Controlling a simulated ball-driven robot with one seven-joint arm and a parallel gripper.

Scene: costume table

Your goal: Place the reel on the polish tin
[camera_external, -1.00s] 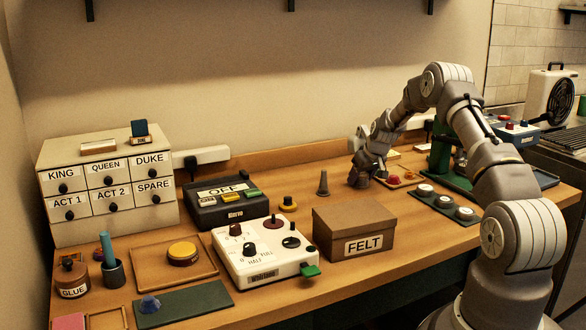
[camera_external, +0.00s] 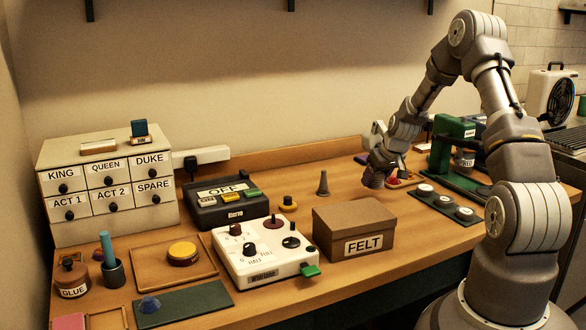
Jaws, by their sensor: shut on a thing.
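My gripper (camera_external: 376,165) is toward the back right of the table, shut on a small dull purple thing (camera_external: 373,179) that looks like the reel. The fingers cover its upper part, and I cannot tell its exact tilt or how far it is above the table. A round yellow-topped tin with a dark side (camera_external: 182,253), which looks like the polish tin, sits in a shallow wooden tray (camera_external: 148,275) at the front left. Nothing is on its top. My gripper is far to the right of it and behind.
Between them stand the brown FELT box (camera_external: 353,227), a white control box (camera_external: 262,262), a dark OFF box (camera_external: 226,204) and a grey cone (camera_external: 323,184). A glue jar (camera_external: 71,279) and a cup with a teal stick (camera_external: 112,272) stand left of the tray.

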